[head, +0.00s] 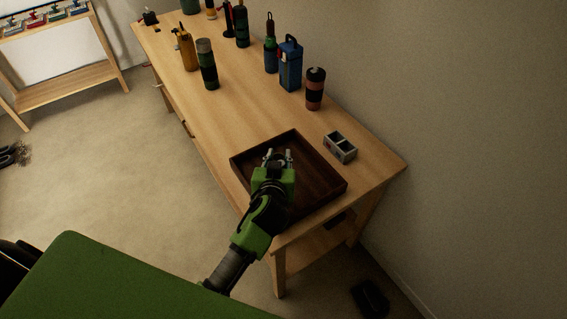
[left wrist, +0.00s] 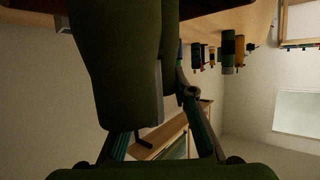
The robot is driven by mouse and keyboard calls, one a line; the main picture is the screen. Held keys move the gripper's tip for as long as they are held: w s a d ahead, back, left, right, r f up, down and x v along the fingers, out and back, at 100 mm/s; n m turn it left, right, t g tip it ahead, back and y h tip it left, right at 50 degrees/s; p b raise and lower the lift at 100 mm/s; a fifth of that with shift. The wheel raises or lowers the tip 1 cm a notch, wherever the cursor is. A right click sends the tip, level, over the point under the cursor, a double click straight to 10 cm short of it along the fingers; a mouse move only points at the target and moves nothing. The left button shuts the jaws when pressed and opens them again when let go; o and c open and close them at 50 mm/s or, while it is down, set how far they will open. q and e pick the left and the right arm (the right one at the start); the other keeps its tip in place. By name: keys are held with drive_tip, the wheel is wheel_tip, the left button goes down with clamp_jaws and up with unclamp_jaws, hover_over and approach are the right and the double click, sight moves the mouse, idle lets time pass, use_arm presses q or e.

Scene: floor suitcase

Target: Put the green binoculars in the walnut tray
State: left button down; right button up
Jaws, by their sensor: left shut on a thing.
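The walnut tray (head: 325,177) is a dark brown, shallow, square tray at the near end of the wooden table. My left gripper (head: 279,157) is over the tray's left part in the head view and hides some of its floor. In the left wrist view the green binoculars (left wrist: 115,65) fill much of the upper middle as dark green barrels, close to the camera. The left gripper is shut on them. In the head view I cannot clearly tell the binoculars from the green gripper, nor whether they touch the tray. My right gripper is not in view.
A small grey two-compartment box (head: 340,147) stands just behind the tray. A brown and black bottle (head: 315,89), a blue lantern-like can (head: 290,64) and several other bottles stand farther along the table (head: 240,110). A wall runs along its right side.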

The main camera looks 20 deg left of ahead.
use_arm(q)
drive_tip(key=shift+w+d+f, duration=0.2)
drive_tip(key=shift+w+f, duration=0.35)
drive_tip(key=shift+f, duration=0.1)
drive_tip(key=shift+w+d+f, duration=0.15)
drive_tip(key=shift+w+f, duration=0.4)
drive_tip(key=shift+f, duration=0.05)
wheel_tip(320, 180, down, 3)
drive_tip(key=shift+r+p, duration=0.1)
drive_tip(key=shift+p, duration=0.25)
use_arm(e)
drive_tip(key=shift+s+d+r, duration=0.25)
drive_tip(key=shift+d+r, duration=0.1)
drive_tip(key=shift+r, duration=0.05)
use_arm(q)
drive_tip(key=c, duration=1.7)
unclamp_jaws()
drive_tip(key=shift+s+f, duration=0.1)
drive_tip(key=shift+f, duration=0.15)
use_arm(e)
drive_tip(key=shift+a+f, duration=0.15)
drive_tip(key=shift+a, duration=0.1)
